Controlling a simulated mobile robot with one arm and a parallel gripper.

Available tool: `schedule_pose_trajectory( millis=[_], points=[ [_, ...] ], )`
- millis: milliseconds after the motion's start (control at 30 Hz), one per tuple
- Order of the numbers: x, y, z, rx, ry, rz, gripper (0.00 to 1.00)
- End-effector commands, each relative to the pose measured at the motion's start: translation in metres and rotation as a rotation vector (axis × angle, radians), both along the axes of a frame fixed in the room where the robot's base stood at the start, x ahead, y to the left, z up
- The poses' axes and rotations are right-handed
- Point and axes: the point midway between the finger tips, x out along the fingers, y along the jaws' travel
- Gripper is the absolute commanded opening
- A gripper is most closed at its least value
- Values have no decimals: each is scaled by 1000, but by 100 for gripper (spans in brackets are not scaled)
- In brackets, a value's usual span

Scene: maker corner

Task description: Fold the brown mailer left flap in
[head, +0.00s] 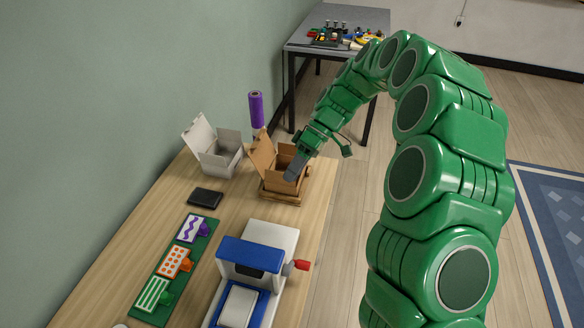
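The brown mailer (272,181) stands near the right edge of the wooden table, toward its far end. Its lid (262,152) is up on the left side, and the box looks open at the top. My gripper (293,172) reaches down from the upper right over the mailer's right part. A grey finger is seen from the side there, in front of part of the box. I cannot tell if it touches the cardboard or whether the fingers are apart. The gripper and the lid hide parts of the inside, and the left flap is not clearly made out.
A white open box (220,163) stands left of the mailer, with a purple cylinder (257,110) behind. A black flat item (205,197), a green strip with stamps (150,312) and a blue-white press (250,258) with a red handle lie nearer. A grey table (372,20) stands behind.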

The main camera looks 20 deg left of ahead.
Motion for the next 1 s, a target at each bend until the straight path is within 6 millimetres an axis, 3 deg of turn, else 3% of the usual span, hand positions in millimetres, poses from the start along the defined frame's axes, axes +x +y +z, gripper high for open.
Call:
schedule_pose_trajectory(
  millis=[633,1000],
  points=[
    [2,0,-4,-6,-51,-1,28],
    [66,24,-43,-15,-477,-5,28]
  ],
)
